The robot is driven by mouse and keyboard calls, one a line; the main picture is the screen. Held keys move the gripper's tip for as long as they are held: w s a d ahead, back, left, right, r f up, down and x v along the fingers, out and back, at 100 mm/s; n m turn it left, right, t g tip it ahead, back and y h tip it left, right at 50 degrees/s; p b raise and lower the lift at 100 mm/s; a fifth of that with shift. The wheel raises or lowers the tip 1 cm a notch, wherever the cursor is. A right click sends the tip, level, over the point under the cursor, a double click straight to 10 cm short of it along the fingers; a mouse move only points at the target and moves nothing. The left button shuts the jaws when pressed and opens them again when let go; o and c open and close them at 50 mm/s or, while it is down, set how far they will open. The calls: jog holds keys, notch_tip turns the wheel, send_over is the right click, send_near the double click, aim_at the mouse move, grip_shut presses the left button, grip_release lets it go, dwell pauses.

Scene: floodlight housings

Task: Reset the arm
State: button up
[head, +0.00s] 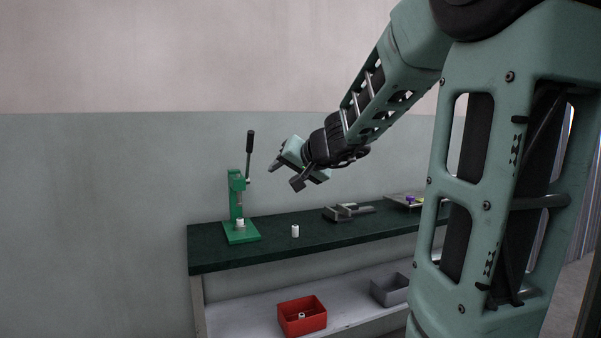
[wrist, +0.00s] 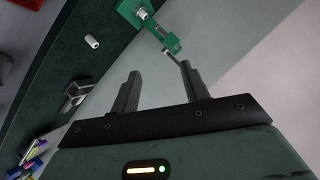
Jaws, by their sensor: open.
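My gripper (head: 284,175) is raised above the bench in the head view, with my arm reaching in from the right. Its two dark fingers (wrist: 160,85) stand apart in the wrist view, with nothing between them. The gripper is clear of the bench and touches nothing that I can see.
A dark green bench (head: 275,245) carries a green lever press (head: 240,205) with a white part in it, a white cylinder (head: 295,231), a grey fixture (head: 345,212) and a tray (head: 401,201) of coloured parts. A red bin (head: 302,322) and a grey bin (head: 389,290) are on the lower shelf.

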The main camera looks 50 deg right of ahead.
jog(key=shift+s+a+r, duration=0.1)
jog(key=shift+s, duration=0.15)
dwell(0.5)
jog(key=s+a+f+n+g+y, duration=0.1)
jog(key=a+f+n+g+y, duration=0.2)
jog(key=a, duration=0.7)
jog(key=a+f+n+g+y, duration=0.1)
jog(key=a+f+n+y, duration=0.15)
jog(key=a+f, duration=0.6)
jog(key=s+a+f+n+g+y, duration=0.15)
jog(key=a+n, duration=0.25)
jog(key=a, duration=0.8)
jog(key=s+a+f+n+g+h, duration=0.2)
jog(key=s+a+f+n+g, duration=0.25)
jog(key=s, duration=0.45)
jog(key=s+a+f+n+g+h, duration=0.1)
jog(key=s+a+f+n+g, duration=0.1)
jog(key=s+a+f+n, duration=0.45)
jog(key=s+r+m+p, duration=0.2)
jog(key=s+r+p, duration=0.1)
jog(key=r+p, duration=1.6)
notch_tip(320, 180, up, 2)
jog(key=shift+a+r+p, duration=0.1)
jog(key=shift+a+p, duration=0.1)
jog(key=shift+p, duration=0.1)
